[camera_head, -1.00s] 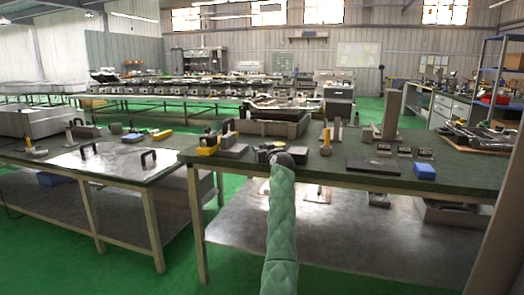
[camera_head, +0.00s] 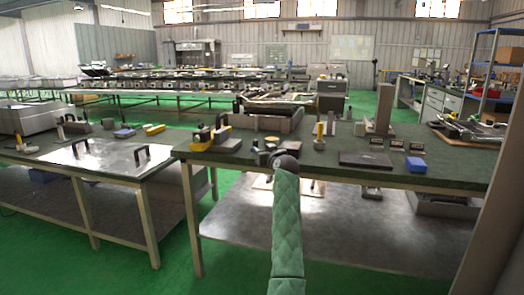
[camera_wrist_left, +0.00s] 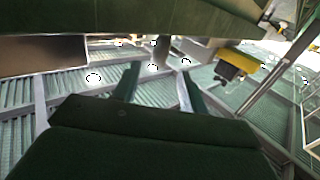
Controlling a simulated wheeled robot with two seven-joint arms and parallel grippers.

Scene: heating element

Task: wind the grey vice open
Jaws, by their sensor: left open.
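A small dark grey shape, probably the grey vice (camera_head: 263,157), sits at the front edge of the right-hand bench in the head view. My left arm's dark end partly covers it, and its handle cannot be made out. My left gripper (camera_head: 283,162) is at the bench edge, just right of and in front of that shape. Whether they touch cannot be told. In the left wrist view the two fingers of my left gripper (camera_wrist_left: 160,72) stand apart with nothing between them. The vice cannot be picked out in that view. My right gripper does not show.
The bench (camera_head: 460,181) also carries a yellow-and-grey tool (camera_head: 203,143) on the left, a dark flat plate (camera_head: 365,160) and a blue block (camera_head: 416,165). Another bench (camera_head: 75,160) with black handles stands at left. Green floor shows between them.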

